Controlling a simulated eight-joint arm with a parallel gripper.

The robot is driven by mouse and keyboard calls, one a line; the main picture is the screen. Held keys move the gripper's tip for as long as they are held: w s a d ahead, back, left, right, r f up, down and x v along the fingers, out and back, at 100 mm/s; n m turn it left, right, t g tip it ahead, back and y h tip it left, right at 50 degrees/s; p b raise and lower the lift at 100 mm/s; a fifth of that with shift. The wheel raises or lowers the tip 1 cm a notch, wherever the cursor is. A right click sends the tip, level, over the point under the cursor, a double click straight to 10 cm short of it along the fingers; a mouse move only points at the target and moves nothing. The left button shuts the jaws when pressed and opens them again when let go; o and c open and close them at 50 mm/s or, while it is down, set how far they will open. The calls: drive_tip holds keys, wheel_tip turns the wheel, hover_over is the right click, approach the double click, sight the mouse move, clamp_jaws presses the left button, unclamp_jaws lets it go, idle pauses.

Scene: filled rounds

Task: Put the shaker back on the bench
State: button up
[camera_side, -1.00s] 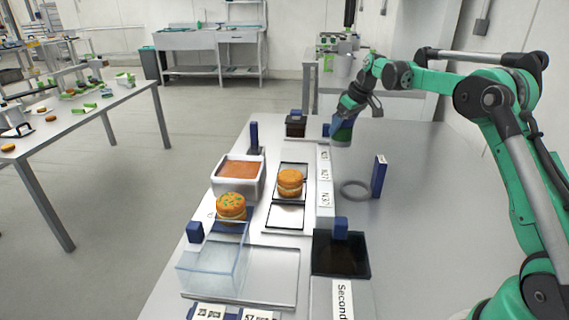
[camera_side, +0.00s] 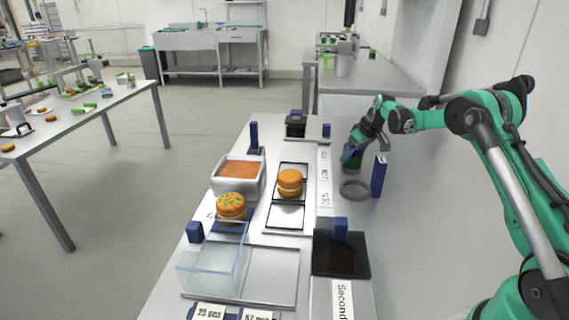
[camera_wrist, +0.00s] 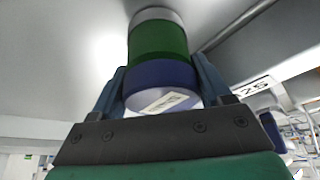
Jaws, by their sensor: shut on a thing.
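The shaker (camera_wrist: 160,50) is a cylinder with a blue end, a green band and a grey end in the wrist view. My gripper (camera_wrist: 162,82) is shut on it, with a finger on each side of the blue part. In the side view my gripper (camera_side: 358,147) holds the shaker (camera_side: 351,158) low over the right part of the bench (camera_side: 410,220), just behind a grey ring (camera_side: 355,190). I cannot tell whether the shaker touches the bench.
A blue upright plate (camera_side: 379,175) stands right of the ring. To the left are a filled round (camera_side: 290,183) on a scale-like tray, a white tub (camera_side: 238,175) with orange-brown filling, and another round (camera_side: 231,207) with green bits. A dark tray (camera_side: 341,253) is nearer. The bench's right side is clear.

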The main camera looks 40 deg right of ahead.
drive_tip(key=shift+f, duration=0.1)
drive_tip(key=o, duration=1.3)
drive_tip(key=v, duration=1.2)
drive_tip(key=s+a+r, duration=0.1)
drive_tip(key=a+r, duration=0.3)
drive_tip(key=a, duration=0.5)
drive_tip(key=s+a+f, duration=0.1)
drive_tip(key=s+a, duration=0.3)
drive_tip(key=a, duration=0.1)
drive_tip(key=s+a+f+t, duration=0.1)
drive_tip(key=s+a, duration=0.3)
drive_tip(key=a, duration=0.1)
drive_tip(key=s+a+f+t, duration=0.1)
drive_tip(key=s+a, duration=0.3)
drive_tip(key=a, duration=0.2)
drive_tip(key=shift+s+f, duration=0.25)
drive_tip(key=shift+f, duration=0.05)
drive_tip(key=shift+s+a+f+t, duration=0.2)
drive_tip(key=shift+s+f+t, duration=0.1)
